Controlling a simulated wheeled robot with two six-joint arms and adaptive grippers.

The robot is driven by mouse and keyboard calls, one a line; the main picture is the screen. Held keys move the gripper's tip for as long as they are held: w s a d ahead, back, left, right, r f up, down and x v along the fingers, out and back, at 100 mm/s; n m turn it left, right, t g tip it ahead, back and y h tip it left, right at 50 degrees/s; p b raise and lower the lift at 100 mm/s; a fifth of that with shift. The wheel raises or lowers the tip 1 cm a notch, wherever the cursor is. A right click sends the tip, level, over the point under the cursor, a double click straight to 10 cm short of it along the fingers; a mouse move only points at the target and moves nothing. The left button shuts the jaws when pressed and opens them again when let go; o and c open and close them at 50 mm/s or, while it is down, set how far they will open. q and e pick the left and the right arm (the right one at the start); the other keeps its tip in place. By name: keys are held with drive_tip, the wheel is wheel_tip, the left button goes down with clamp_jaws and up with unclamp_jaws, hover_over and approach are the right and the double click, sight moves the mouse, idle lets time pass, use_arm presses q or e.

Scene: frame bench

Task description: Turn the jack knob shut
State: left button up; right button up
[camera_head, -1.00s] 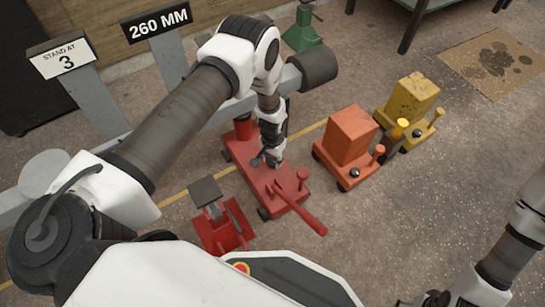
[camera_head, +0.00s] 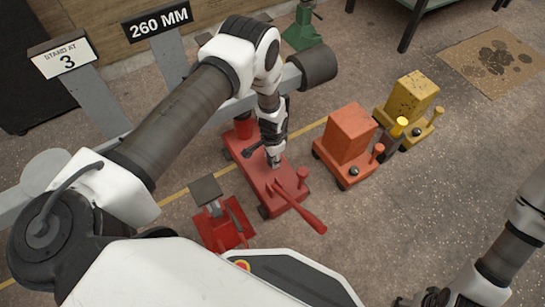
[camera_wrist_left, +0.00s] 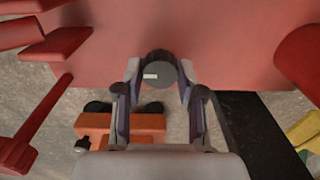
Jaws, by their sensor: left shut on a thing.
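The red jack (camera_head: 264,190) stands on the floor below my left arm, with a red handle (camera_head: 308,217) sticking out toward the lower right. Its dark round jack knob (camera_wrist_left: 160,70), with a small white mark, shows in the left wrist view against the red body. My left gripper (camera_head: 273,160) points down at the jack and is shut on the knob, one finger on each side of it. In the head view the gripper hides the knob. Part of my right gripper (camera_head: 428,299) shows at the bottom edge, and its jaws cannot be made out.
An orange jack (camera_head: 347,133) and a yellow jack (camera_head: 410,97) stand to the right. A red stand (camera_head: 222,226) with a grey top plate is close on the left. Signs read "260 MM" (camera_head: 160,22) and "STAND AT 3" (camera_head: 66,58). Floor between the jacks and my right arm is clear.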

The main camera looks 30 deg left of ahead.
use_arm(q)
drive_tip(key=o, duration=1.1)
drive_tip(key=shift+o, duration=0.2)
drive_tip(key=shift+r, duration=0.1)
wheel_tip(320, 180, up, 12)
